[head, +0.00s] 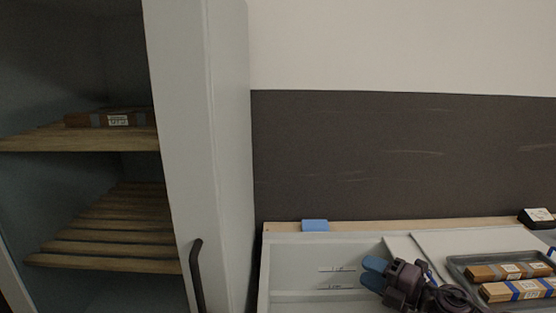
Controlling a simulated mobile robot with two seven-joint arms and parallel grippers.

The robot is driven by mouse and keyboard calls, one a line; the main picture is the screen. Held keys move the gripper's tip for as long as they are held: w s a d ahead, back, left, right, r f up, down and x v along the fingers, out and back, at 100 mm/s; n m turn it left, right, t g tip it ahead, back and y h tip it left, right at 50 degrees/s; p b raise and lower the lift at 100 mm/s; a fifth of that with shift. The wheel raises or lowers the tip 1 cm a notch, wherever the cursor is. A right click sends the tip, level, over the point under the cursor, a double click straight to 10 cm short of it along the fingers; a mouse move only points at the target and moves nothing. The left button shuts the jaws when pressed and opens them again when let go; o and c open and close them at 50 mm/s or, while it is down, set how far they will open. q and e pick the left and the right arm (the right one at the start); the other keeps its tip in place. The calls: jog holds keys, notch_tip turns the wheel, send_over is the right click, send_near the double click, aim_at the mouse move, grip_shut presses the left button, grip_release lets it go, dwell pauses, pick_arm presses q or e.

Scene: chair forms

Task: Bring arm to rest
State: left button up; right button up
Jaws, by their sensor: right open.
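My right gripper (374,273) is in the lower right of the head view, with blue fingertips pointing left. It is open and nothing shows between its fingers. It is over the light grey worktop, left of a grey tray (457,273). My left gripper is not in view.
A tall cabinet with an open door (205,120) fills the left. A brown block (110,118) lies on its wooden shelf (40,140); a slatted shelf (110,245) is below. The tray holds wooden blocks (508,271). A blue block (314,225) and a black item (537,217) sit along the back ledge.

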jog(key=s+d+f+m+t+h, duration=0.1)
jog(key=s+d+f+m+h, duration=0.3)
jog(key=s+m+h, duration=0.55)
jog(key=s+d+f+m+t+h, duration=0.1)
jog(key=s+d+f+m+h, duration=0.4)
jog(key=m, duration=0.8)
jog(key=s+a+f+m+g, duration=0.1)
jog(key=s+f+m+g, duration=0.15)
jog(key=s, duration=0.35)
jog(key=s+f+m+g, duration=0.1)
jog(key=s+g, duration=0.3)
jog(key=s, duration=0.2)
jog(key=s+a+f+m+g, duration=0.1)
jog(key=s+m+g, duration=0.15)
jog(key=s, duration=0.45)
jog(key=w+f+t+b, duration=0.3)
jog(key=f+b, duration=0.2)
jog(key=f, duration=0.6)
jog(key=w+f+t+b, duration=0.3)
jog(key=f+b, duration=0.2)
jog(key=f, duration=0.6)
jog(key=shift+w+n+t+y, duration=0.25)
jog(key=shift+n+t+y, duration=0.05)
jog(key=shift+n+y, duration=0.15)
